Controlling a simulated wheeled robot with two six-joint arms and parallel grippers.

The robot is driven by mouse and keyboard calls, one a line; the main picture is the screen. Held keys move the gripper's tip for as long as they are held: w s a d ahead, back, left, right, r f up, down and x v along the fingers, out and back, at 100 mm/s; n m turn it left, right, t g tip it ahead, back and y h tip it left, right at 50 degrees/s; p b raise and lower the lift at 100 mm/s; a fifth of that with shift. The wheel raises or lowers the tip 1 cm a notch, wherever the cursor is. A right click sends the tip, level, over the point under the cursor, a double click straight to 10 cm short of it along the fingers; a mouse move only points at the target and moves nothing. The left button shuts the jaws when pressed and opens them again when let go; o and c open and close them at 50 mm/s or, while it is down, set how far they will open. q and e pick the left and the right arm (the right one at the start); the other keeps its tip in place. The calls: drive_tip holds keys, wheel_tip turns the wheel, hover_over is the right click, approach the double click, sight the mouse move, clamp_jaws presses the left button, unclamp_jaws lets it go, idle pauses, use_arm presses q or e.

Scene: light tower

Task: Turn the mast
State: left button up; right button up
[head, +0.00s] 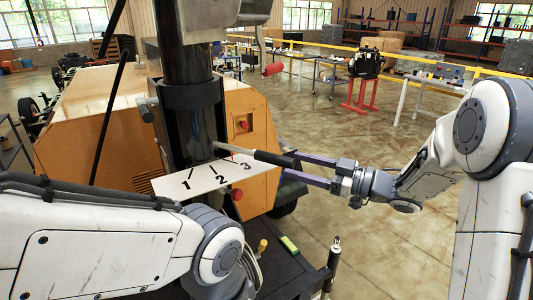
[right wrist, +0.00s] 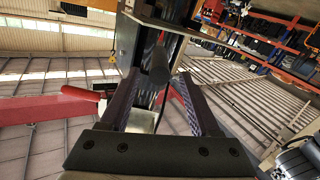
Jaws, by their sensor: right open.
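The mast (head: 187,60) is a black upright tube in a dark collar beside the orange trailer body. A white plate (head: 205,178) marked 1, 2 and 3 sits at its foot. A bar with a black grip, the handle (head: 268,157), sticks out from the mast to the right, over the plate near the 3. My right gripper (head: 291,166) is open, its purple fingers on either side of the handle's outer end. In the right wrist view the handle (right wrist: 160,67) shows end-on between the open fingers; contact cannot be told. My left gripper is out of view.
The orange trailer body (head: 103,125) stands behind the mast. A grey box with a red-handled crank (head: 271,69) hangs at the upper right of the mast. A yellow-green item (head: 289,244) lies on the dark deck below. Open floor (head: 350,130) lies to the right.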

sight(256, 154)
drive_tip(key=p+x, duration=0.2)
drive_tip(key=x, duration=0.6)
drive_tip(key=shift+w+a+p, duration=0.3)
drive_tip(key=shift+p, duration=0.1)
clamp_jaws()
idle(0.9)
